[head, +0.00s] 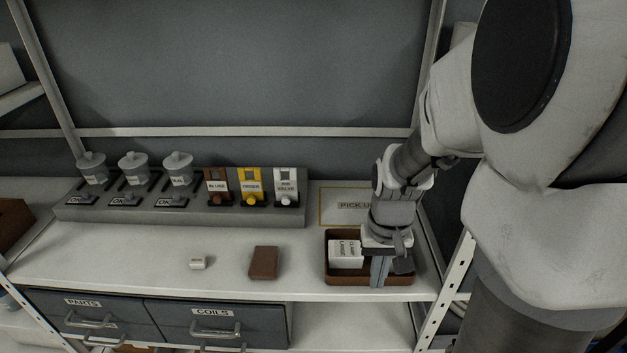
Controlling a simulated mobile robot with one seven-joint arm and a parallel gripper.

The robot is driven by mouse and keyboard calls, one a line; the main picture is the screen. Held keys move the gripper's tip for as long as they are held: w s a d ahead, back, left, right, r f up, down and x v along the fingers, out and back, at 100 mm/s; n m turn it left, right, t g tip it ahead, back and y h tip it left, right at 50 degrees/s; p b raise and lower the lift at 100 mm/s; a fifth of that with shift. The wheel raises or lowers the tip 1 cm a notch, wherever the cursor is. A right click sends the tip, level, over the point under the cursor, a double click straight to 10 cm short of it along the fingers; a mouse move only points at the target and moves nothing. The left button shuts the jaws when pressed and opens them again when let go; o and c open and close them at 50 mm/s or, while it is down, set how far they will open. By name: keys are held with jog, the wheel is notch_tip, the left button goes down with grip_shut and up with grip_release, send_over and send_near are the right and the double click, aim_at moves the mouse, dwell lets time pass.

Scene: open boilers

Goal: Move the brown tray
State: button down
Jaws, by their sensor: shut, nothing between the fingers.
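The brown tray (333,276) sits on the white shelf near its right end, just in front of the framed "PICK UP" sign. A white labelled block (345,253) stands in the left part of the tray. My gripper (378,281) points down over the tray's right part, with its fingers in front of the front wall or overlapping it in view. The fingers are together, with nothing seen between them. The gripper hides part of the tray's front and right side. I cannot tell whether the fingers touch the tray.
A grey panel (130,213) with levers and labelled switches stands behind. The "PICK UP" sign (340,205) is partly covered by my arm. Drawers are below.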

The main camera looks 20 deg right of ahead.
jog(key=shift+w+d+f+p, duration=0.1)
jog(key=shift+w+d+f, duration=0.1)
jog(key=shift+w+f, duration=0.75)
jog(key=shift+w+d+f+p, duration=0.15)
jog(key=shift+w+f, duration=0.2)
jog(key=shift+f, duration=1.15)
jog(key=shift+w+d+f+p, duration=0.1)
jog(key=shift+w+d+f, duration=0.1)
jog(key=shift+w+f, duration=0.75)
jog(key=shift+s+f, duration=0.25)
jog(key=w+d, duration=0.2)
jog(key=w, duration=0.4)
jog(key=w+d, duration=0.1)
jog(key=w, duration=0.6)
jog(key=w+d+b, duration=0.1)
jog(key=w+d, duration=0.1)
jog(key=w, duration=0.5)
jog(key=shift+d, duration=0.35)
jog(key=shift+s, duration=0.1)
